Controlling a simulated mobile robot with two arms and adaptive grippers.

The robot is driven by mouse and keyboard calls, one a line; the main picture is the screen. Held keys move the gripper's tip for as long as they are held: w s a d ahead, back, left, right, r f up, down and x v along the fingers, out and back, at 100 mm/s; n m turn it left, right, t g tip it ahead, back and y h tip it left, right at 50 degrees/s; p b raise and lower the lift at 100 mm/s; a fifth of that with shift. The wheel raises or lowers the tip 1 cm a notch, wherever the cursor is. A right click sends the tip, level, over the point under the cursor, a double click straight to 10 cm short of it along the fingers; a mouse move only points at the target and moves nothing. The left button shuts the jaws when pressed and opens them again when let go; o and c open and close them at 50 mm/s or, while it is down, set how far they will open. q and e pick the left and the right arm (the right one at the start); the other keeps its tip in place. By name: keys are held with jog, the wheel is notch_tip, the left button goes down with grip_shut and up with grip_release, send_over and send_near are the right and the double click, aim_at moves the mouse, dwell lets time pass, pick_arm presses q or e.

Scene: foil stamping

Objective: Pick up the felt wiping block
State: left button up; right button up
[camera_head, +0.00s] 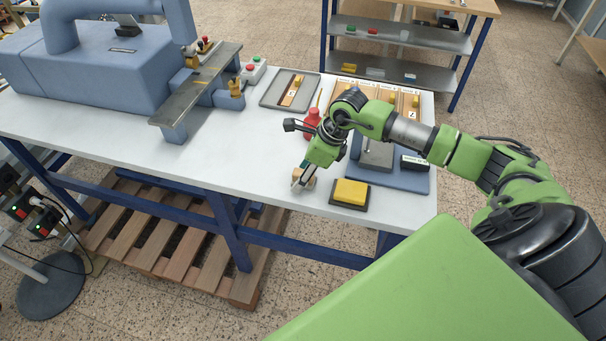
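A small block with a tan wooden side (309,183), likely the felt wiping block, stands near the front edge of the white table. My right gripper (301,179) comes in from the right and points down at this block. Its fingers are at the block and partly hide it. The fingers are too small to tell whether they are shut on it or only around it. The block appears at table level. My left gripper is not in view.
A yellow pad (350,191) on a dark tray lies just right of the gripper. A red bottle (312,121) stands behind it. A blue-grey base (398,181) with a metal fixture is at right. A blue press (105,65) fills the left. The front middle tabletop is clear.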

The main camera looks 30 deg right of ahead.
aim_at(299, 171)
jog(key=c, duration=1.2)
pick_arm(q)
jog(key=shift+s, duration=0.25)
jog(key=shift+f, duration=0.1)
pick_arm(e)
jog(key=shift+r, duration=0.5)
notch_tip(299, 171, up, 2)
jog(key=shift+r+b, duration=0.15)
jog(key=shift+b, duration=0.5)
pick_arm(q)
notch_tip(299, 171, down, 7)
jog(key=b, duration=0.5)
jog(key=shift+b, duration=0.35)
pick_arm(e)
jog(key=s+a+r, duration=0.7)
jog(key=s+r, duration=0.2)
jog(key=s, duration=0.2)
jog(key=shift+s+a+r, duration=0.4)
